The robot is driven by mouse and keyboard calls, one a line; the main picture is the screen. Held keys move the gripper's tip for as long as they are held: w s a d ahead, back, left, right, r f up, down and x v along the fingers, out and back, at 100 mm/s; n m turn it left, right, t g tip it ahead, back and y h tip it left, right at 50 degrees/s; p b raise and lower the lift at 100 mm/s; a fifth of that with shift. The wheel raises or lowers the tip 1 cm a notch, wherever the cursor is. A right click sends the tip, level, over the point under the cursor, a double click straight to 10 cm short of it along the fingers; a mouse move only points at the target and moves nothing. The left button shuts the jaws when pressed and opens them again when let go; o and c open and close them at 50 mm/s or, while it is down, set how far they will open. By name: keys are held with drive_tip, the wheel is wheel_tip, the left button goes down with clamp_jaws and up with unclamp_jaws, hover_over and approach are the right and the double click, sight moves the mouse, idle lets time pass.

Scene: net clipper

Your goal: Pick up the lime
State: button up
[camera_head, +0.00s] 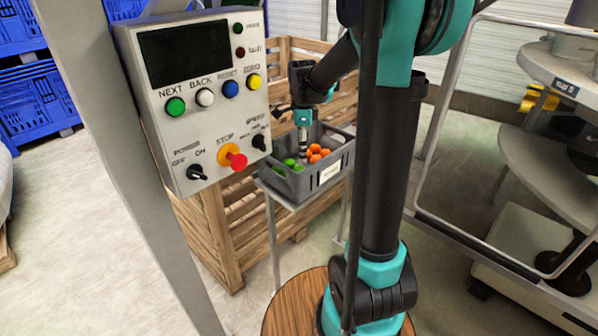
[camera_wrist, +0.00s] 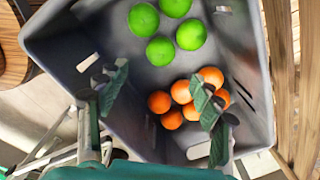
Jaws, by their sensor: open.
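Several green limes (camera_wrist: 160,51) lie together in a grey crate (camera_wrist: 75,50), at the top of the wrist view. Several oranges (camera_wrist: 209,77) lie in the same crate, closer to my gripper. In the head view the limes (camera_head: 289,162) are at the left of the crate (camera_head: 322,183) and the oranges (camera_head: 317,153) at the right. My gripper (camera_wrist: 160,95) is open and empty, with its two fingers apart above the crate. The right finger overlaps the oranges in the picture. The limes lie beyond the fingertips. In the head view the fingertips are hard to make out.
The crate's walls stand around the fruit, and it rests on a small stand. A slatted wooden bin (camera_head: 222,222) is beside and behind it. A control panel (camera_head: 200,95) on a post stands at the left. Inside the crate, the floor between limes and left wall is bare.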

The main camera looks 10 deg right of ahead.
sight(301, 167)
drive_tip(key=shift+f, duration=3.85)
drive_tip(key=shift+c, duration=0.5)
drive_tip(key=c, duration=1.1)
